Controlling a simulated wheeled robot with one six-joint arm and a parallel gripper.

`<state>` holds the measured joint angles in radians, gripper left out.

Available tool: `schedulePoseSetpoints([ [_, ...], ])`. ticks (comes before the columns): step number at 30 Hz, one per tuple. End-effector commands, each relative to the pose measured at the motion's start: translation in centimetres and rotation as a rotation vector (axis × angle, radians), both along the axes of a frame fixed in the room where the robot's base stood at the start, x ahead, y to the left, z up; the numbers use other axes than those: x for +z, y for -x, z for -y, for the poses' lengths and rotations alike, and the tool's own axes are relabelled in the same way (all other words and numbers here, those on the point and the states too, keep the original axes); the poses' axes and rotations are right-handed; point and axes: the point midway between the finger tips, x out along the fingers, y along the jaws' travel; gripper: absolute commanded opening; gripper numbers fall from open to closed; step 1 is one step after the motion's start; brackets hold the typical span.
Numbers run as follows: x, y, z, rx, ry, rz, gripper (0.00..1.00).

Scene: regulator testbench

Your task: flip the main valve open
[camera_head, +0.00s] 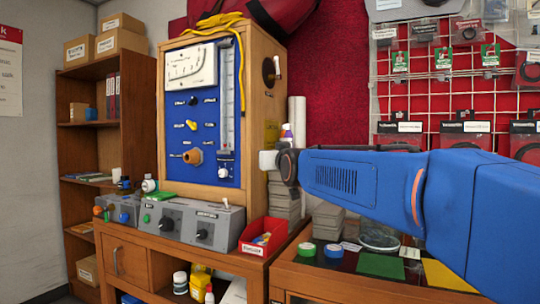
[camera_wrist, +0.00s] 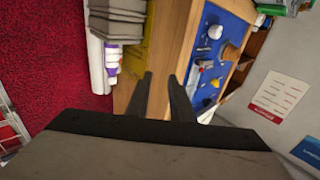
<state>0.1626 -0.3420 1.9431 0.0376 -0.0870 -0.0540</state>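The wooden test bench cabinet (camera_head: 262,110) carries a blue panel (camera_head: 205,115) with a yellow lever (camera_head: 191,125) and a brass-coloured round fitting (camera_head: 194,156). A dark round fitting with a pale handle (camera_head: 269,72) sits high on its right side. I cannot read which one is the main valve. My gripper points at the cabinet's right side in the wrist view, its two dark fingers (camera_wrist: 160,78) apart with nothing between them. The blue panel (camera_wrist: 225,45) lies right of the fingers there. In the head view the fingers cannot be made out beside the cabinet's lower right edge.
Grey control boxes (camera_head: 195,222) and a red bin (camera_head: 263,236) stand in front of the cabinet. White rolls (camera_head: 297,120) and grey stacked blocks (camera_head: 284,200) stand to its right. A yellow strap (camera_head: 240,65) hangs over the cabinet's front. A shelf (camera_head: 95,150) stands left.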

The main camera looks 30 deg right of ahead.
Motion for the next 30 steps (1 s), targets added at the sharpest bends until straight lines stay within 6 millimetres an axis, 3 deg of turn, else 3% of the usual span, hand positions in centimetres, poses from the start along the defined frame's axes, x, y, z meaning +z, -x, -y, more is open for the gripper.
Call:
schedulePoseSetpoints([
  [5, 0.1, 0.0, 0.0, -0.001, 0.0, 0.002, 0.21],
  [8, 1.3, -0.5, 0.7, -0.011, 0.015, 0.034, 0.21],
  [11, 4.6, -1.7, 2.5, -0.037, 0.059, 0.128, 0.21],
  [15, 11.4, -3.2, 5.6, -0.077, 0.157, 0.325, 0.21],
  [21, 18.7, -3.7, 8.3, -0.099, 0.292, 0.561, 0.21],
  [24, 20.4, -3.5, 8.8, -0.098, 0.332, 0.626, 0.21],
  [30, 21.9, -3.9, 9.0, -0.096, 0.353, 0.661, 0.21],
])
